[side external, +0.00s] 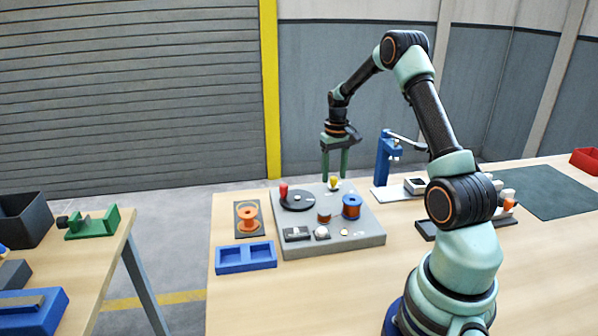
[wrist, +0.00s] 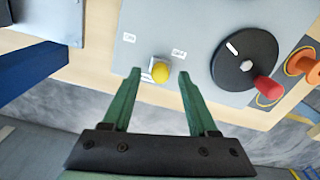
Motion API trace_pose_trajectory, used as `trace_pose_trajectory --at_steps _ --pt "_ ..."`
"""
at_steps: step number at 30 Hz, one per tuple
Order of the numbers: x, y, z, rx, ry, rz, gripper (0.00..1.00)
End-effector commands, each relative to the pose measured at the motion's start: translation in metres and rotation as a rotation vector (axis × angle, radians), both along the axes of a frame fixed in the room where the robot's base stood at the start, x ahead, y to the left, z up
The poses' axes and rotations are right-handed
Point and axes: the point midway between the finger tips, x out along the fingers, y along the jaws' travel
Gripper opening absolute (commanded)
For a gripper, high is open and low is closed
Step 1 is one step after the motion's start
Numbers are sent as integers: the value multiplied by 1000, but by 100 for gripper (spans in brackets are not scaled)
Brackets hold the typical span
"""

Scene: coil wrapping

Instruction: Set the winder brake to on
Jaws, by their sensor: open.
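The winder (side external: 355,228) is a grey panel box on the wooden table. Its yellow-knobbed lever (side external: 334,182) stands at the back edge and also shows in the wrist view (wrist: 160,73), on a small pale base. I take it for the brake. Two small white labels lie near it, one (wrist: 126,37) up and left, the other (wrist: 179,53) to the right; their print is too small to read surely. My gripper (side external: 334,174) points down over the lever. In the wrist view its green fingers (wrist: 158,74) are open, with the yellow knob between their tips and gaps on both sides.
A black disc with a red crank knob (side external: 283,189) sits close by on the panel. A blue spool (side external: 351,206) and a copper-coloured coil (side external: 324,215) stand nearer the front. A blue stand (side external: 384,158) rises to the right. An orange spool (side external: 248,217) and blue tray (side external: 246,258) are left.

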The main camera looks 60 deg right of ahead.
Motion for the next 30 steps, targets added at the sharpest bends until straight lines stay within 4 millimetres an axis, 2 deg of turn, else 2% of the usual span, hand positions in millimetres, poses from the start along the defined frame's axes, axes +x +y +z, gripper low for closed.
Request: trace_pose_trajectory --at_steps 11,15,16,30 --pt "0 0 -6 0 0 0 59" --pt "0 0 -6 0 0 0 6" --pt "0 0 -5 0 0 0 0" --pt "0 0 -5 0 0 0 0"
